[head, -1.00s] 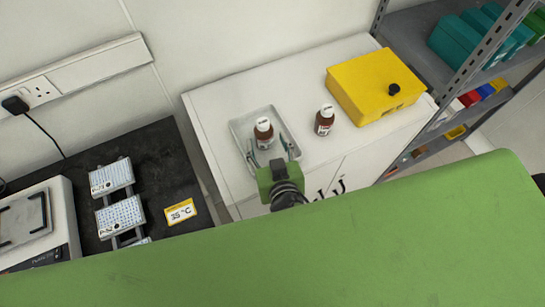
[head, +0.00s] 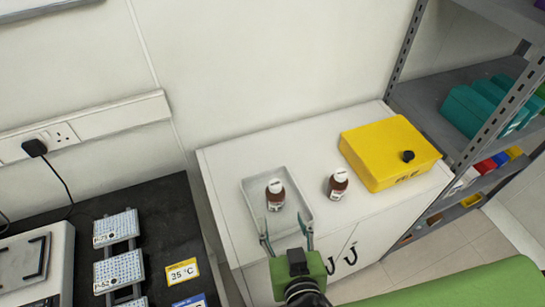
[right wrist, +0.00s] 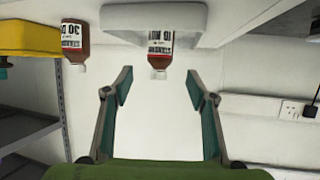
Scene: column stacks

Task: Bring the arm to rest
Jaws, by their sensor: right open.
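My right gripper (head: 287,242) is open and empty in the head view, just in front of the near edge of a grey tray. It also shows in the right wrist view (right wrist: 160,88), with its two fingers wide apart and nothing between them. A brown bottle with a white cap (head: 275,195) stands in the tray (head: 303,209), beyond the fingertips and apart from them; it shows in the right wrist view too (right wrist: 160,50). My left gripper is in neither view now.
A second brown bottle (head: 337,185) stands right of the tray on the white cabinet (head: 228,160). A yellow box (head: 390,152) is farther right, next to a metal shelf (head: 440,80). A dark bench (head: 155,225) on the left holds white plates (head: 118,270) and a 35 °C sign (head: 182,271).

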